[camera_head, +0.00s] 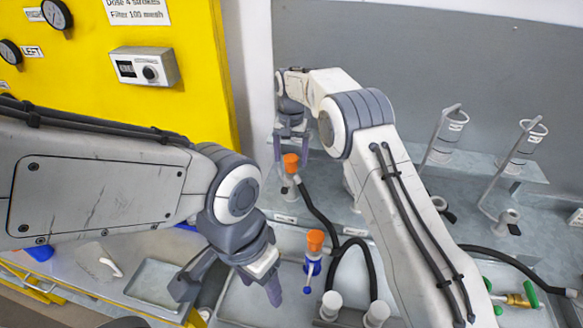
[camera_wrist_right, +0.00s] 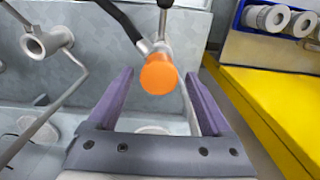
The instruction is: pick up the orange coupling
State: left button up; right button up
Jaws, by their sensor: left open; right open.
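Two orange pieces show in the head view. One orange coupling (camera_head: 291,163) sits on the end of a black hose at the back. The other orange piece (camera_head: 315,240) tops a blue and white fitting nearer to me. My right gripper (camera_head: 290,148) is open at the rear coupling. In the right wrist view the orange coupling (camera_wrist_right: 159,72) appears between the tips of the open purple fingers, with a gap on both sides. My left gripper (camera_head: 228,289) is open and empty, low at the front, left of the nearer orange piece.
A yellow panel (camera_head: 190,60) with gauges stands at the left. Black hoses (camera_head: 320,215) cross the grey bench. Metal holders (camera_head: 445,138) stand at the right. A shallow tray (camera_head: 155,283) lies at the lower left. A green and brass fitting (camera_head: 515,299) lies at the lower right.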

aim_at(291, 167)
jog(key=f, duration=0.1)
jog(key=f+p, duration=0.2)
jog(key=shift+s+f, duration=0.3)
jog(key=shift+f, duration=0.5)
grip_shut()
jog(key=shift+w+r, duration=0.1)
jog(key=shift+r+b, duration=0.55)
jog(key=shift+r, duration=0.1)
notch_tip(291, 167, up, 3)
jog(key=shift+f+b, duration=0.2)
jog(key=shift+b, duration=0.55)
jog(key=s+d+r+b, duration=0.4)
jog(key=s+d+r, duration=0.2)
jog(key=d, duration=0.4)
jog(key=shift+r+b, duration=0.3)
jog(key=shift+r, duration=0.25)
